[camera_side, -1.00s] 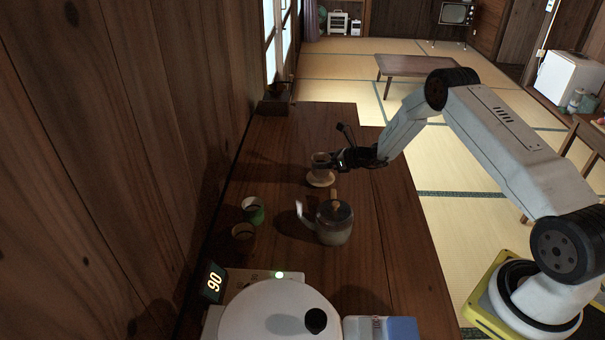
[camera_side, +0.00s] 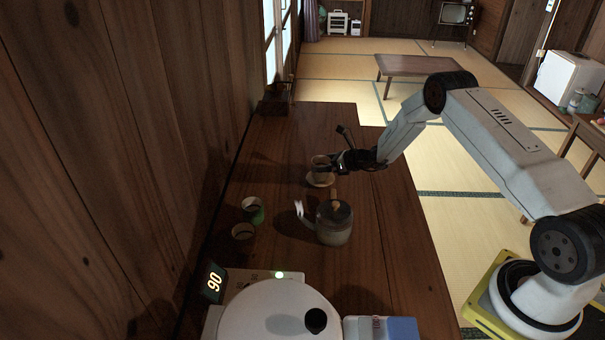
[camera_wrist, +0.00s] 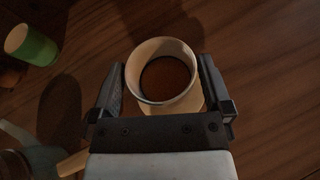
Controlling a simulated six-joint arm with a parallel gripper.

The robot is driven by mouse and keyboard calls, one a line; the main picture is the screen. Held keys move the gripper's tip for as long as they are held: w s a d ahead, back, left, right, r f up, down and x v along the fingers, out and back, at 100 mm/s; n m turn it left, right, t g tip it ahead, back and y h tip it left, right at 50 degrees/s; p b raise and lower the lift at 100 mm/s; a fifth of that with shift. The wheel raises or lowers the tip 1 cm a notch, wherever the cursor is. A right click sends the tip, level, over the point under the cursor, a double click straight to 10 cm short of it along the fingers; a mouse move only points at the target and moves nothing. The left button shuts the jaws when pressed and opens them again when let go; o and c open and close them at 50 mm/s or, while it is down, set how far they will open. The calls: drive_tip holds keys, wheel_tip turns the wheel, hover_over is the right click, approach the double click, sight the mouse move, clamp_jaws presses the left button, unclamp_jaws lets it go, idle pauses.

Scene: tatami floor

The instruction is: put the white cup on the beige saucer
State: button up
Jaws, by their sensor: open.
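The white cup (camera_side: 320,163) stands upright on the beige saucer (camera_side: 320,181), near the middle of the wooden table. In the wrist view I look down into the cup (camera_wrist: 138,83), which has a brown interior. A part of the saucer (camera_wrist: 188,107) shows beside the cup's lower edge; the rest is hidden under it. My gripper (camera_side: 338,163) is at the cup's right side in the side view. In the wrist view my gripper (camera_wrist: 162,70) is open, with one finger on each side of the cup. Whether a finger still touches the cup is unclear.
A teapot (camera_side: 333,224) with a wooden handle stands just nearer the camera than the saucer. A wooden wall runs along the left. The table is clear right of the saucer.

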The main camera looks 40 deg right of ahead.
drive_tip(key=v, duration=1.2)
idle(0.6)
drive_tip(key=s+a+r+n+g, duration=0.1)
drive_tip(key=s+a+n+g, duration=0.1)
drive_tip(key=s+a+n, duration=0.1)
drive_tip(key=s+a+r+n+g+y, duration=0.1)
drive_tip(key=s+a+r+n+g, duration=0.1)
drive_tip(key=a+n, duration=0.3)
drive_tip(key=s+a+r+n+g, duration=0.1)
drive_tip(key=s+a+n+g, duration=0.3)
drive_tip(key=a, duration=0.3)
drive_tip(key=shift+r+n, duration=0.35)
drive_tip(key=shift+n, duration=0.15)
drive_tip(key=s+a+r+n+h, duration=0.2)
drive_tip(key=s+n, duration=0.4)
drive_tip(key=n, duration=0.3)
drive_tip(key=s+a+r+n+g+h, duration=0.1)
drive_tip(key=s+a+r+n+h, duration=0.2)
drive_tip(key=s+n, duration=0.4)
drive_tip(key=shift+s+r+n+g+h, duration=0.3)
drive_tip(key=shift+r+n+h, duration=0.4)
drive_tip(key=shift+n, duration=0.9)
drive_tip(key=shift+w+f, duration=0.1)
